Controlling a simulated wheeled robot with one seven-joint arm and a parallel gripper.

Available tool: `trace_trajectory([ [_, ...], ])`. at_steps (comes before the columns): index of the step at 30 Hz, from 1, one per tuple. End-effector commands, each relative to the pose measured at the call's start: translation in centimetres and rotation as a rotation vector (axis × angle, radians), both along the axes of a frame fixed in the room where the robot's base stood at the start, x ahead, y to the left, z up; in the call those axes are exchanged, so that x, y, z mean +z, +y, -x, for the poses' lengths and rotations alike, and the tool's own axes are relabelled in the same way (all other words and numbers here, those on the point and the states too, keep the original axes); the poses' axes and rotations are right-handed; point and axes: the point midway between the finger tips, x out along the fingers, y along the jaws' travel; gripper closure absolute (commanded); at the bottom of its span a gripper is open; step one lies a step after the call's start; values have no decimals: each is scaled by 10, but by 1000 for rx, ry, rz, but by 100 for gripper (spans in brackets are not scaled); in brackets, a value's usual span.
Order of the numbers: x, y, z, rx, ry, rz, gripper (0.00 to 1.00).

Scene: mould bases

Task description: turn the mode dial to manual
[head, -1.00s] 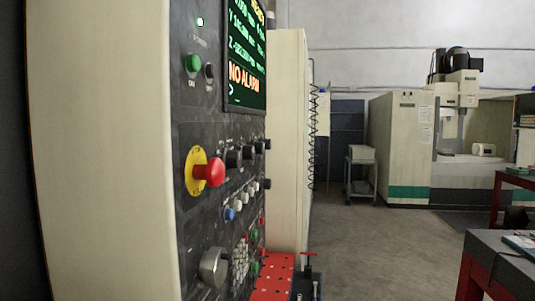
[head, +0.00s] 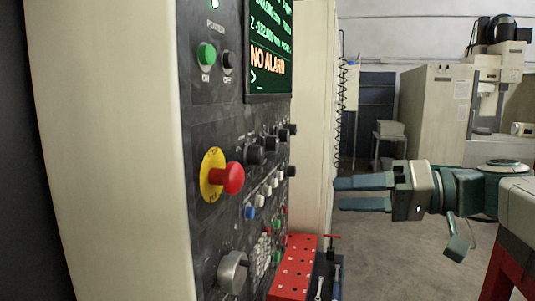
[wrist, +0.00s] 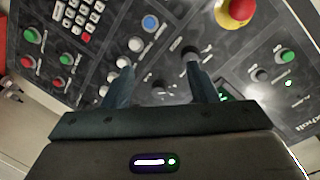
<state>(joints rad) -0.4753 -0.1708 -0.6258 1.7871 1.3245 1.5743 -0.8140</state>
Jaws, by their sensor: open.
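The dark control panel (head: 215,130) fills the left half of the head view. Several black dials (head: 254,154) run in a row to the right of the red stop button; their labels are too small to read, so I cannot tell which one is the mode dial. My gripper (head: 338,193) is open and empty, to the right of the panel and apart from it, its fingers pointing left towards it. In the wrist view my gripper (wrist: 160,72) frames part of the panel, with a black dial (wrist: 190,52) just beyond the right fingertip.
A red mushroom button (head: 234,178) on a yellow ring sticks out from the panel. A large grey knob (head: 232,272) sits below. A red perforated block (head: 293,268) with tools beside it stands low near the panel. The screen (head: 270,50) reads NO ALARM. Another machine (head: 432,115) stands behind.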

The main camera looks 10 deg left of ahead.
Motion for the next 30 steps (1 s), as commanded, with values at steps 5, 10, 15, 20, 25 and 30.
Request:
trace_trajectory([
  [5,44,1,-4,48,-129,-111,47],
  [10,53,11,-5,57,-155,-134,47],
  [15,55,41,-6,59,-150,-134,47],
  [20,55,76,-9,59,-149,-132,47],
  [25,54,109,-12,57,-148,-132,47],
  [30,52,129,-14,55,-149,-131,47],
])
